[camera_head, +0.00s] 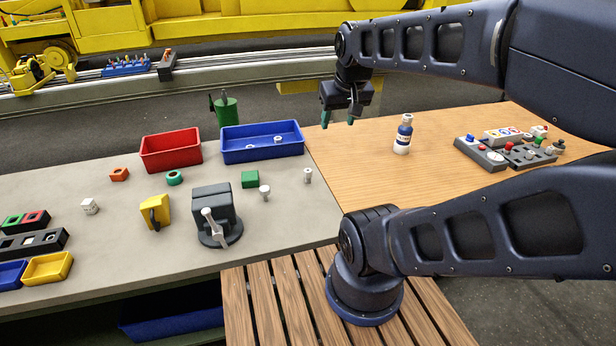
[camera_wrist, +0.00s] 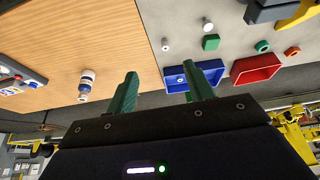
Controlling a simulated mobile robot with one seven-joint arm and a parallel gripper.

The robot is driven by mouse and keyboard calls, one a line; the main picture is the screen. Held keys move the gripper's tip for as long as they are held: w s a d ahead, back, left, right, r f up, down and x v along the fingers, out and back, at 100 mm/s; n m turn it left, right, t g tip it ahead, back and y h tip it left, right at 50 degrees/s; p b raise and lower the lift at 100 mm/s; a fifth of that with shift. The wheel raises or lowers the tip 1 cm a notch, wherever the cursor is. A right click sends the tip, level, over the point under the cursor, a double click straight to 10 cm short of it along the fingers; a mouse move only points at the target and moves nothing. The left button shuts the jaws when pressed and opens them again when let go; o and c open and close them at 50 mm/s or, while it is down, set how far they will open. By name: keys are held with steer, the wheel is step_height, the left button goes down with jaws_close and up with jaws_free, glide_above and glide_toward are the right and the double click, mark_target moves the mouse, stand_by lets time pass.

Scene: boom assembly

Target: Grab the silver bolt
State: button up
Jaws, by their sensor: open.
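Two small silver bolts stand on the grey bench top. One bolt (camera_head: 264,192) is by the green block, and the other bolt (camera_head: 308,175) is further right, near the wooden table's edge. In the wrist view they look like small pale pegs, one bolt (camera_wrist: 207,25) and another bolt (camera_wrist: 165,44). Small silver pieces also lie inside the blue bin (camera_head: 262,155); I cannot tell exactly what they are. My gripper (camera_head: 338,120) is open and empty, high above the far side of the wooden table. Its green fingers (camera_wrist: 158,92) point toward the bench in the wrist view.
A red bin (camera_head: 171,162) stands beside the blue bin. A green block (camera_head: 250,179) and a grey vise (camera_head: 213,212) are near the bolts. A bottle (camera_head: 403,134) stands on the wooden table (camera_head: 450,190), with control boxes (camera_head: 500,148) to the right.

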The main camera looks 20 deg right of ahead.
steer(key=w+f+n+g, duration=0.1)
steer(key=w+f+n, duration=0.25)
steer(key=w, duration=0.45)
steer(key=n+g, duration=0.4)
steer(key=n, duration=0.9)
glide_above(308, 171)
step_height(308, 171, down, 21)
steer(key=shift+m, duration=0.25)
steer(key=f, duration=0.5)
steer(key=shift+w+a, duration=0.2)
steer(key=shift+w, duration=0.05)
steer(key=shift+s+d+f, duration=0.1)
steer(key=shift+d+f, duration=0.05)
steer(key=shift+f, duration=1.15)
steer(key=shift+d+f, duration=0.1)
steer(key=shift+f, duration=1.15)
steer(key=shift+c, duration=0.2)
jaws_close()
